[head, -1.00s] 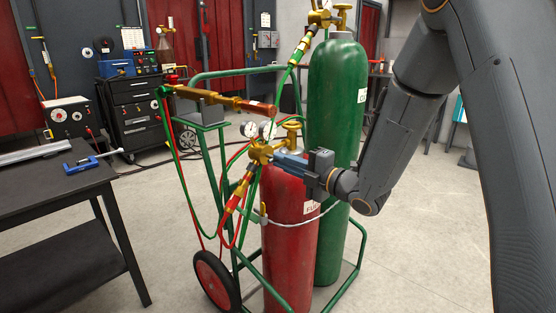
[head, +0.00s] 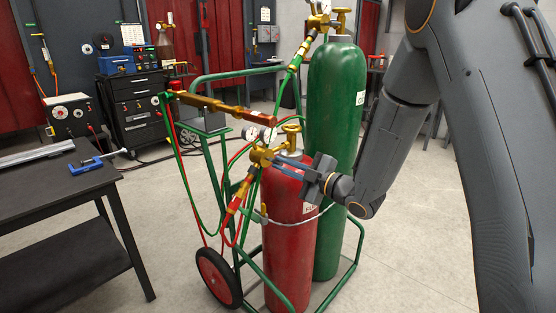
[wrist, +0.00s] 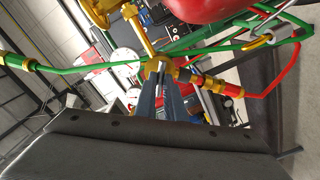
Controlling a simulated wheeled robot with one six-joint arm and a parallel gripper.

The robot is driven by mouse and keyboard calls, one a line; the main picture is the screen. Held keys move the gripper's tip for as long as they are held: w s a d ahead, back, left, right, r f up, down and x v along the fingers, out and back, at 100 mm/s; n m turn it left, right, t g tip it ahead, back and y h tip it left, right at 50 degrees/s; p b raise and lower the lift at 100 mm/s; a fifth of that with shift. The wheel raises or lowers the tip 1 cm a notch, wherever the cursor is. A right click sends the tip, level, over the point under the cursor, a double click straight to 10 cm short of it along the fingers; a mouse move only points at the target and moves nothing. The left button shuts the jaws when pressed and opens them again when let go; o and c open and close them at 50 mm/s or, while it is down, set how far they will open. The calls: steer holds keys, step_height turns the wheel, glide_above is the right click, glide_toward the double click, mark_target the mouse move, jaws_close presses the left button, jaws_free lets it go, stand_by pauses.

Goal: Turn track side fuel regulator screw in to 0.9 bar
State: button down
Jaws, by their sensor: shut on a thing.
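The red fuel cylinder (head: 290,235) stands upright on the green cart, with the brass fuel regulator (head: 262,157) at its top. My gripper (head: 279,164) reaches in from the right with its fingers at the regulator body. In the wrist view, the fingertips (wrist: 161,69) close together on the regulator's adjusting screw (wrist: 160,66), which they mostly hide. The regulator gauges (head: 251,132) show behind the valve; a white dial also shows in the wrist view (wrist: 126,60). The needle readings are too small to tell.
The tall green cylinder (head: 337,110) stands right behind the red one, close to my arm. Red and green hoses hang at the cart's left (head: 193,180). A brass torch (head: 222,108) lies on the cart's holder. A black table (head: 60,190) stands at left; floor at right is clear.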

steer(key=m+p, duration=0.1)
steer(key=m, duration=0.1)
steer(key=shift+r+m+p, duration=0.1)
steer(key=shift+m+p, duration=0.2)
steer(key=shift+p, duration=0.1)
steer(key=shift+m, duration=0.5)
steer(key=shift+m+p, duration=0.75)
steer(key=shift+m, duration=0.15)
steer(key=shift+m+p, duration=0.45)
steer(key=shift+m, duration=0.45)
